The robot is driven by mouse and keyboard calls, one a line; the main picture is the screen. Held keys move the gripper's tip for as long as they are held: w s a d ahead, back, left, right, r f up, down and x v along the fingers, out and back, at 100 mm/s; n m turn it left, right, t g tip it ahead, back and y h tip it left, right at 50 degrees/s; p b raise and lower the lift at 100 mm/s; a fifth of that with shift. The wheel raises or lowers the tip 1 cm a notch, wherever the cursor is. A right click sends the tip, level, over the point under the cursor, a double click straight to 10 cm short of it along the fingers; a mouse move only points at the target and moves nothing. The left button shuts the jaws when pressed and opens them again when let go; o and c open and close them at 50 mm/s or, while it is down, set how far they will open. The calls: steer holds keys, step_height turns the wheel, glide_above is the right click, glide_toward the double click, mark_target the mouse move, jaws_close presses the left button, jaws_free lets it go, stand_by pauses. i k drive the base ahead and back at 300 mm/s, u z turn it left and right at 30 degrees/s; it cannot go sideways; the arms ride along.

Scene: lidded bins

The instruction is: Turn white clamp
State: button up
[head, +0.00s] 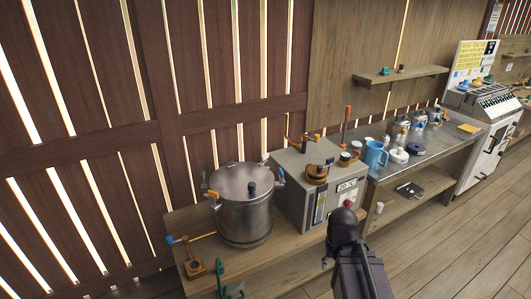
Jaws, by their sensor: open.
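A steel pot (244,216) with a flat lid (241,181) and a black knob stands on the wooden bench. Small clamps sit around its rim. The one at the right rim (281,176) looks pale blue to white, with an orange part near it. One at the left rim (212,195) looks orange. Which of them is the white clamp I cannot tell for sure at this size. My dark arm rises from the bottom, right of the pot and apart from it. No gripper fingers can be made out.
A grey box machine (306,196) with a display stands right of the pot. An orange-and-blue tool (194,257) and a green piece (222,279) are left and in front. A blue mug (374,155) stands on the metal counter (412,163). A slatted wall is behind; open floor lies right.

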mark_target(264, 158)
steer(key=u, duration=0.25)
steer(key=i, duration=1.15)
steer(key=z, duration=0.35)
